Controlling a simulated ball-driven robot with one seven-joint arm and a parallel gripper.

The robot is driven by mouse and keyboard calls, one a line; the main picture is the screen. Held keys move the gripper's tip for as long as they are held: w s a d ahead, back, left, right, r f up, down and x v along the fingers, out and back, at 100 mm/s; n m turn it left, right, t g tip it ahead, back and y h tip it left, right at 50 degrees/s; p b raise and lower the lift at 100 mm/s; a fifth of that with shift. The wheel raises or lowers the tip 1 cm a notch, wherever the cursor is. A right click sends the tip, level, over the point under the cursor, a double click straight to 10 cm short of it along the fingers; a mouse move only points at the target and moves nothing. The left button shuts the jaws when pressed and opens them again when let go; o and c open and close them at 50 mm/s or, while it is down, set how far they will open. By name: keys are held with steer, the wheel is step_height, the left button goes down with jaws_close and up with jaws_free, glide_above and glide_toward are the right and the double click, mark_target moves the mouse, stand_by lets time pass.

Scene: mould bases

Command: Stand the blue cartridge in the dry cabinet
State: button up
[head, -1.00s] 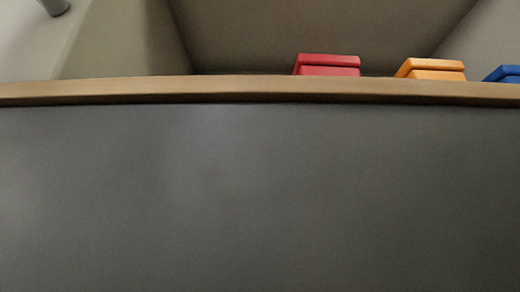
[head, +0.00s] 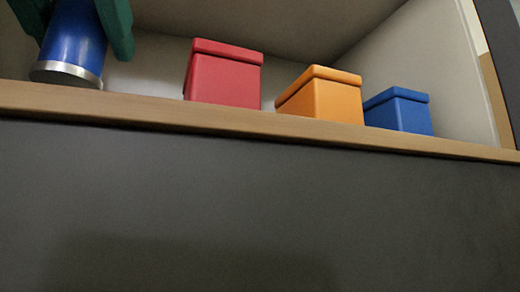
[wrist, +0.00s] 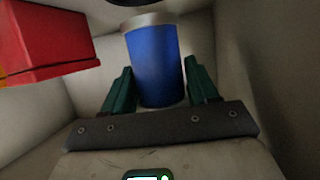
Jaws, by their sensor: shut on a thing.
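The blue cartridge (head: 75,42) has a silver band at its lower end in the head view. It hangs upright or slightly tilted at the upper left, by the wooden shelf edge. My gripper (head: 85,20) has green fingers and is shut on the cartridge from both sides. In the wrist view the cartridge (wrist: 155,65) stands between the two green fingers of my gripper (wrist: 160,88), with a pale rim at its upper end. I cannot tell whether its base touches the shelf. The cabinet (head: 290,20) is an open pale compartment behind the wooden edge.
A red box (head: 222,78), an orange box (head: 325,98) and a blue box (head: 400,112) stand in a row to the right of the cartridge. The red box also shows in the wrist view (wrist: 50,45). A wooden edge (head: 200,116) runs along the dark front panel (head: 250,200).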

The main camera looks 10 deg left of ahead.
mark_target(56, 31)
steer(key=shift+s+f, duration=0.2)
steer(key=shift+f, duration=1.55)
steer(key=shift+c, duration=1.1)
steer(key=o, duration=1.1)
steer(key=shift+w+f, duration=0.1)
steer(key=shift+o, duration=1.3)
steer(key=b+v, duration=0.2)
steer(key=v, duration=1)
steer(key=shift+r, duration=0.25)
